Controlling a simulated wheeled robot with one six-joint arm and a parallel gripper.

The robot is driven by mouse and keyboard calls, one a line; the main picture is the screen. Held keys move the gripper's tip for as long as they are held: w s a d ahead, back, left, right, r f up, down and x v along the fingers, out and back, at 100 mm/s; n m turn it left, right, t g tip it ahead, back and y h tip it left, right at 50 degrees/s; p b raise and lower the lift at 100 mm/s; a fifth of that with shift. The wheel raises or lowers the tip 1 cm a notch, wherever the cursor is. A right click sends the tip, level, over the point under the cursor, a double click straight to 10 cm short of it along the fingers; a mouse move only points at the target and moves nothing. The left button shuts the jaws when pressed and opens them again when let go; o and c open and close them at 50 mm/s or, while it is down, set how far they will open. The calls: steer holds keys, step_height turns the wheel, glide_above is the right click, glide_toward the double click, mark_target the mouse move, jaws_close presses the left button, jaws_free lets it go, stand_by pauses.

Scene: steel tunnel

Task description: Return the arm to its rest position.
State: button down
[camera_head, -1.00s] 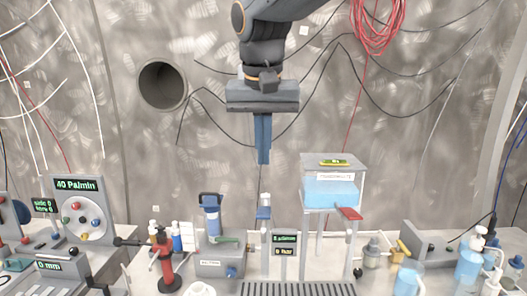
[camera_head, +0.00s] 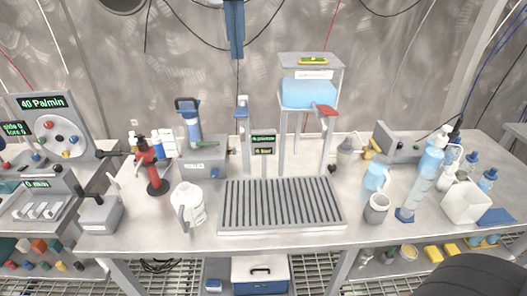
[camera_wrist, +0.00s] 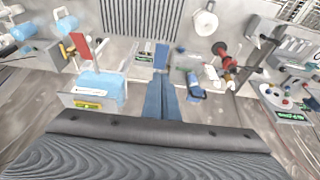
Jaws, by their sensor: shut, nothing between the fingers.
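My gripper (camera_head: 236,48) hangs at the top of the head view, its blue fingers pointing down and pressed together. Only the lower part of the fingers shows there. In the wrist view the blue fingers (camera_wrist: 161,98) are shut with nothing between them. They are above and behind the bench, apart from everything on it. The rest of my arm is out of the head view.
Free air lies around the fingers. Cables hang on the wall.

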steer(key=s+d+f+b, duration=0.1)
steer(key=d+f, duration=0.3)
steer(key=f, duration=0.3)
steer(key=d+f+g+b, duration=0.1)
steer(key=d+f, duration=0.3)
steer(key=f, duration=0.3)
steer(key=s+d+f+b, duration=0.1)
steer(key=d+f, duration=0.3)
steer(key=f, duration=0.3)
steer(key=s+d+f, duration=0.4)
steer(key=f, duration=0.2)
steer(key=s+d+f+g+b, duration=0.1)
steer(key=s+d+f, duration=0.3)
steer(key=f, duration=0.3)
steer(key=shift+s+f, duration=0.15)
steer(key=shift+s, duration=0.45)
